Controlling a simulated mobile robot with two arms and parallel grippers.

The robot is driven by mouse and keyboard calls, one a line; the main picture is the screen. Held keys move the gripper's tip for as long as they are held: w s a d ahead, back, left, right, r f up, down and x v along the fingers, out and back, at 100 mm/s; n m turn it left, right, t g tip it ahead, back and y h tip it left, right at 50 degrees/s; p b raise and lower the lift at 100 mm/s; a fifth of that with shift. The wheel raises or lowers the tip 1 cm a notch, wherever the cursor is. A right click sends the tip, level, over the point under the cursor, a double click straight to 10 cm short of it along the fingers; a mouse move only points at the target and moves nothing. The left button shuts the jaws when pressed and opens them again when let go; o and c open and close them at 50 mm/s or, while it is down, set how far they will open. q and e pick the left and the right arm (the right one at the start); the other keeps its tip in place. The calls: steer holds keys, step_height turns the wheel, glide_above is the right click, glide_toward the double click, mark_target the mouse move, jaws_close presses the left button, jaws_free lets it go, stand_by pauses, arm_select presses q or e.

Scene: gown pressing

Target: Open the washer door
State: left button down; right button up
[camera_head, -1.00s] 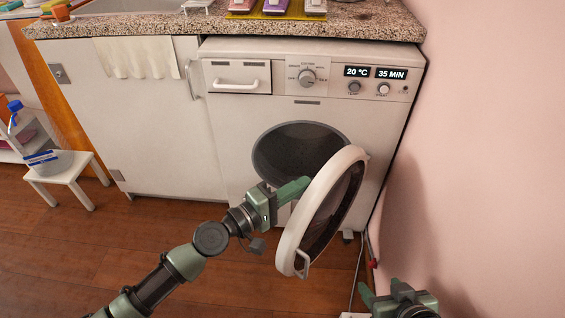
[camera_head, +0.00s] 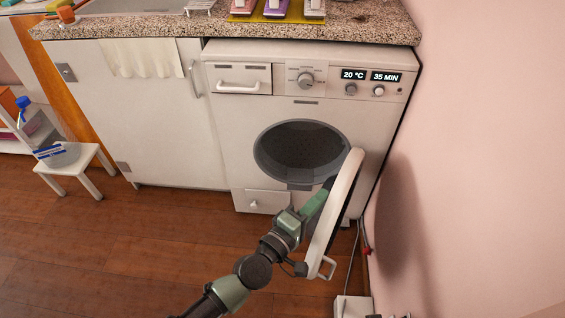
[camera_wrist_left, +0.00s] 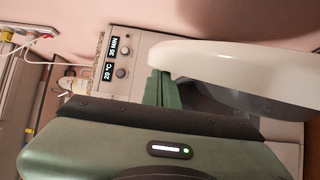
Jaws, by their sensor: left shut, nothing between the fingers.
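The white washer (camera_head: 330,115) stands under the counter with its round door opening (camera_head: 300,150) uncovered and dark inside. Its door (camera_head: 338,215), a white ring with a handle (camera_head: 327,268) on its free edge, is swung far out to the right and seen nearly edge-on. My left gripper (camera_head: 318,198) is shut and empty, at the inner side of the door, with its fingers close against it. In the left wrist view, the shut fingers (camera_wrist_left: 158,88) lie beside the white door rim (camera_wrist_left: 235,62); contact is hard to tell.
A pink wall (camera_head: 470,150) stands close on the right, beyond the door. A white cabinet (camera_head: 150,120) adjoins the washer on the left. A small white stool (camera_head: 70,168) carries a bottle (camera_head: 45,135). A white box (camera_head: 353,306) lies at the lower right.

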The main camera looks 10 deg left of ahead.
mark_target(335, 215)
arm_select(q)
steer(key=s+d, duration=0.1)
steer(key=d+y+p, duration=0.1)
steer(key=d, duration=0.1)
steer(key=shift+s+r+n+t, duration=0.1)
steer(key=shift+s+n+t, duration=0.25)
steer(key=shift+n+t, duration=0.05)
steer(key=shift+s+d+y+p, duration=0.3)
steer(key=shift+d, duration=0.35)
steer(key=shift+s+d, duration=0.2)
steer(key=shift+d, duration=0.35)
steer(key=shift+s+d, duration=0.2)
steer(key=shift+d, duration=0.3)
arm_select(e)
steer(key=s+f, duration=0.4)
steer(key=f, duration=0.2)
steer(key=shift+d+f+g, duration=0.3)
steer(key=shift+f, duration=0.05)
arm_select(q)
steer(key=shift+a, duration=0.1)
